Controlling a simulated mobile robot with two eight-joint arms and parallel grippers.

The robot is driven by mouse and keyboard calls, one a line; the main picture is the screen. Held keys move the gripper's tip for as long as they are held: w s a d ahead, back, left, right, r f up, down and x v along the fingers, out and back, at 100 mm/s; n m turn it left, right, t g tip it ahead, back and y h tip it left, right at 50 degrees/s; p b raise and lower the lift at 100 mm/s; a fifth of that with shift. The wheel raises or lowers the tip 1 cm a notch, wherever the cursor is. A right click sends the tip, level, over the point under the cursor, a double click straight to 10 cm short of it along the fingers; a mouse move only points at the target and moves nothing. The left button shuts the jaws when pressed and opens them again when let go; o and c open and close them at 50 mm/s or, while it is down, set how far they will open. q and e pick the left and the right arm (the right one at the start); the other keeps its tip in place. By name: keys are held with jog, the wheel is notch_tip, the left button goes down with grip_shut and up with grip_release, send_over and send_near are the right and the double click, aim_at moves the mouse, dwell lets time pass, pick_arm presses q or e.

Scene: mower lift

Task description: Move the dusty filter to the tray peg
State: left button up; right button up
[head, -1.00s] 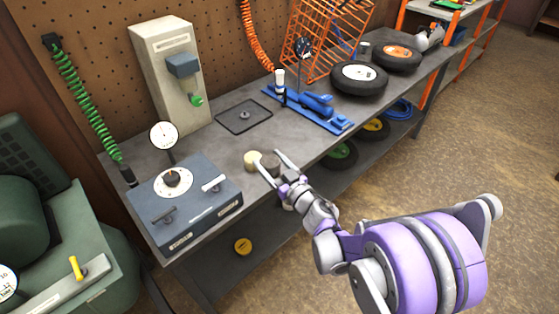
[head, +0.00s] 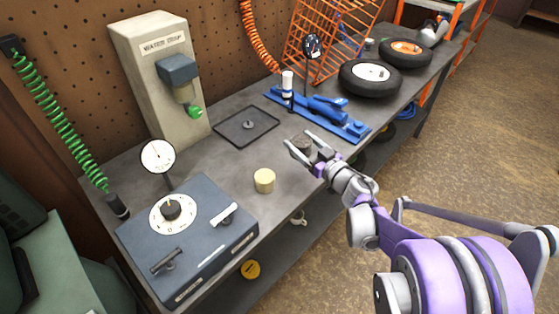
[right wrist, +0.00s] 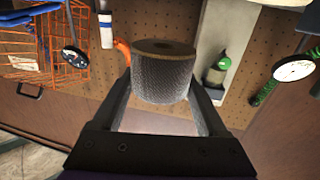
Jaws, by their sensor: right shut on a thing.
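The dusty filter (head: 301,142) is a small grey-brown cylinder; the right wrist view shows its mesh side and brown top rim (right wrist: 163,75). My right gripper (head: 302,148) is shut on it, one finger on each side, and holds it over the bench to the right of the tray. The tray (head: 265,113) is a dark, shallow square on the bench with a short peg (head: 249,124) in its middle; the peg is bare. A clean cream filter (head: 264,181) stands upright on the bench in front of the tray. My left gripper is not in view.
A blue-grey box with a dial (head: 205,225) stands at the front left. A beige cabinet (head: 140,75) stands behind it. A blue clamp fixture (head: 325,112), tyres (head: 370,78) and an orange rack (head: 310,38) stand to the right. Bench between filter and tray is clear.

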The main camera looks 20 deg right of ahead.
jog(key=f, duration=0.3)
jog(key=f+b, duration=0.1)
jog(key=f, duration=0.1)
jog(key=shift+s+f, duration=0.25)
jog(key=shift+f, duration=0.05)
jog(key=shift+f+b, duration=0.45)
jog(key=shift+f, duration=1.65)
jog(key=shift+f, duration=0.15)
jog(key=o, duration=1.2)
jog(key=shift+o, duration=0.2)
